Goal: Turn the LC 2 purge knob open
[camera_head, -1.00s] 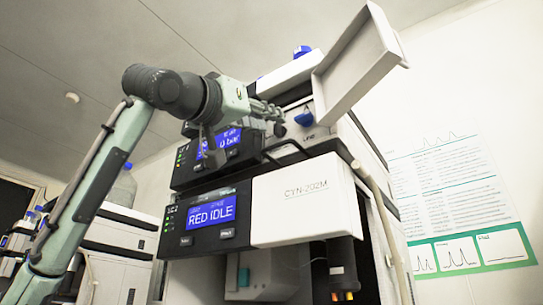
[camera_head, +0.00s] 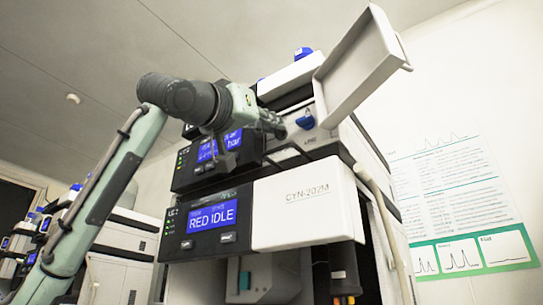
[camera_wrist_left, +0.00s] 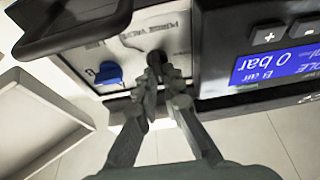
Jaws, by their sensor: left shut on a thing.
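My left gripper (camera_head: 278,126) reaches the front of the upper LC 2 module from the left. In the left wrist view its fingers (camera_wrist_left: 160,75) are closed around a dark knob (camera_wrist_left: 155,58) beside the printed words PURGE VALVE. The fingers cover much of this knob, so its turn angle cannot be told. A blue knob (camera_head: 306,121) sits just right of the gripper on the same panel; it shows left of the fingers in the left wrist view (camera_wrist_left: 108,73) and is not touched. My right gripper is not in view.
A white door (camera_head: 358,65) stands swung open right of the panel. The pump's blue screen (camera_wrist_left: 275,65) is close beside the fingers. Below is the LC 2 display (camera_head: 213,214) reading RED IDLE, beside a white CYN-202M cover (camera_head: 305,205). A tube (camera_head: 385,215) runs down the right side.

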